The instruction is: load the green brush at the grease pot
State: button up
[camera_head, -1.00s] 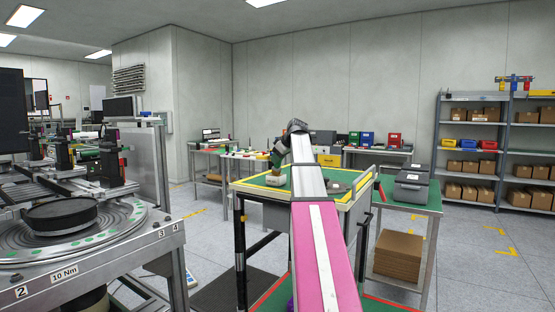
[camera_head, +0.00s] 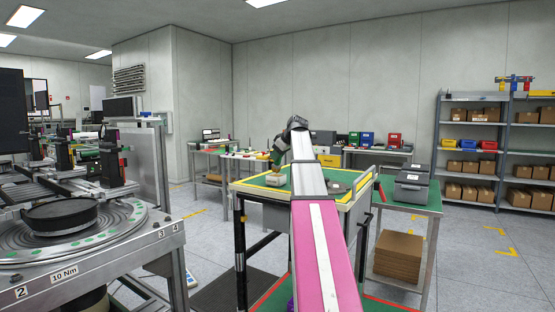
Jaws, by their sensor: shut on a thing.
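My gripper (camera_head: 280,148) is at the far end of my pink and white arm, small and partly hidden by it, above the green-topped table. It is shut on the green brush (camera_head: 276,158), whose green part shows below the dark wrist. The brush points down towards a small pale pot (camera_head: 276,179) on the table, which looks like the grease pot. At this size I cannot tell whether the bristles are inside the pot, touching it or just above it.
The table (camera_head: 248,184) has a yellow edge, and small items lie right of my arm. A green-topped cart (camera_head: 425,205) with dark grey cases stands to the right. A round turntable station (camera_head: 100,240) fills the left. Grey floor lies between.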

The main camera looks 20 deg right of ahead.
jog(key=shift+r, duration=2.75)
